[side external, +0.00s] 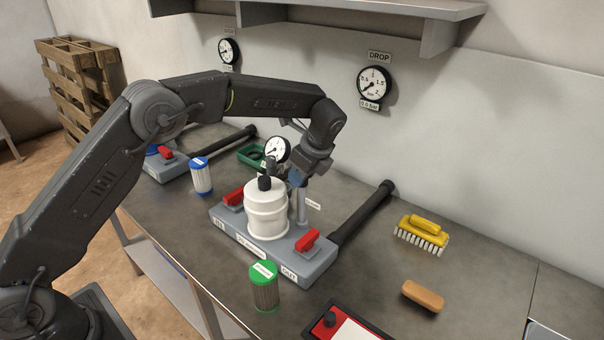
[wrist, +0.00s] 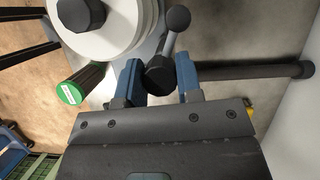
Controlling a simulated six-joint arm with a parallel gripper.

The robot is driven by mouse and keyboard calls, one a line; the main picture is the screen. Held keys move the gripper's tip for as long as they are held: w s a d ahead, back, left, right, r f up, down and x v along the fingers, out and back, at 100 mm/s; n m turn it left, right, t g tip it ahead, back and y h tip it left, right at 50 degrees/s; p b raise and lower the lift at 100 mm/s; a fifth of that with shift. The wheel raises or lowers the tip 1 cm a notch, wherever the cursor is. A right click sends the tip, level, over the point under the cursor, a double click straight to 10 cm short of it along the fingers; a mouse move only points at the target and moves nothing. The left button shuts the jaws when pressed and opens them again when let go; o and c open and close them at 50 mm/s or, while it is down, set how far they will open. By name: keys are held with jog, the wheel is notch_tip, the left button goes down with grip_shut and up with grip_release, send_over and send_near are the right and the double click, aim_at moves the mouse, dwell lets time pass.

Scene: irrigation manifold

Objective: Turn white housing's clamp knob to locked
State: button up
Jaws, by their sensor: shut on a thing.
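The white housing (side external: 266,212) stands upright on a grey manifold base (side external: 303,277). A black knob (side external: 264,183) tops its lid; this also shows in the wrist view (wrist: 82,14). My gripper (side external: 296,178) is behind and to the right of the housing, near the top of a grey post (side external: 302,208). In the wrist view my gripper (wrist: 159,82) has its blue fingers on either side of a black clamp knob (wrist: 158,76), shut on it. A grey lever with a dark ball end (wrist: 178,20) extends from there. In the side view my gripper hides this knob. I cannot read its locked marking.
Red valve handles (side external: 307,240) sit on the base. A green-capped filter (side external: 264,285) stands in front and a blue-capped filter (side external: 201,177) to the left. A black pipe (side external: 362,214) runs back right. A yellow brush (side external: 423,233) and tan block (side external: 423,296) lie right.

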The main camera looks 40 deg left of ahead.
jog(key=n, duration=0.2)
jog(key=n+g, duration=0.1)
jog(key=shift+f+n+g, duration=0.15)
jog(key=shift+n+g, duration=0.15)
jog(key=shift+n, duration=0.1)
jog(key=n+g+h, duration=0.1)
jog(key=n, duration=0.2)
jog(key=shift+n, duration=0.3)
jog(key=n+h, duration=0.1)
jog(key=n, duration=0.2)
jog(key=n+g+h, duration=0.1)
jog(key=n, duration=0.1)
jog(key=shift+n+g, duration=0.3)
jog(key=shift+n, duration=0.1)
jog(key=shift+s+f+n, duration=0.1)
jog(key=shift+f+n, duration=0.05)
jog(key=shift+n, duration=0.15)
jog(key=o, duration=0.9)
jog(key=shift+o, duration=0.2)
jog(key=shift+r, duration=0.2)
jog(key=shift+r, duration=0.1)
